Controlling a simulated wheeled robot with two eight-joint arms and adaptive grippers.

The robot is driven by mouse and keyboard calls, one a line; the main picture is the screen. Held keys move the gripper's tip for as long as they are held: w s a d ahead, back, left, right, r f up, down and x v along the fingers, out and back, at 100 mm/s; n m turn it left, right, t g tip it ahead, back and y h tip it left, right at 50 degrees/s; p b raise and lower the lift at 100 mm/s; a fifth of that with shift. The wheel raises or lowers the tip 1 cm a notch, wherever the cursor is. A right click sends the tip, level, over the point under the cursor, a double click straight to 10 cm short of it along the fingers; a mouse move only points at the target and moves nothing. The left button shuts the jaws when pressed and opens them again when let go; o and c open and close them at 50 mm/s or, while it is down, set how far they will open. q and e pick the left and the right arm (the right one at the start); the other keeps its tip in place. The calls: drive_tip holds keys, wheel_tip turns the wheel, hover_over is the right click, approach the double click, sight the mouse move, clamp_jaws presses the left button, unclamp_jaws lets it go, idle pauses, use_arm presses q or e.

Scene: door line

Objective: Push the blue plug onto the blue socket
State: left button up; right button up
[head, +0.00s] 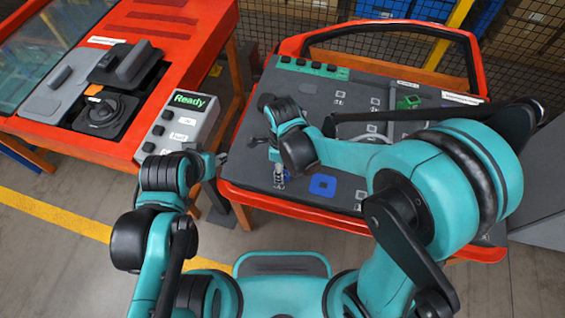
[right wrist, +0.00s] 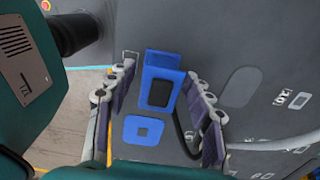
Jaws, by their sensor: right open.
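The blue plug (right wrist: 163,82) is a blue block with a dark middle, in the right wrist view. It lies between the spread fingers of my right gripper (right wrist: 157,105), with a gap to each finger. In the head view the socket (head: 322,186) shows right of my right gripper (head: 279,178); the plug is largely hidden there. My left gripper (head: 217,160) is beside the control box; its finger opening is unclear.
The dark door panel (head: 300,90) lies in a red frame with a raised handle bar at the back. A green connector (head: 409,102) and several pale fittings sit on it. A control box (head: 180,117) with a "Ready" display stands at left. A dark cable (right wrist: 183,135) runs below the plug.

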drive_tip(key=shift+f, duration=0.3)
clamp_jaws()
idle(0.3)
drive_tip(key=shift+r+p, duration=0.3)
drive_tip(key=shift+r, duration=0.15)
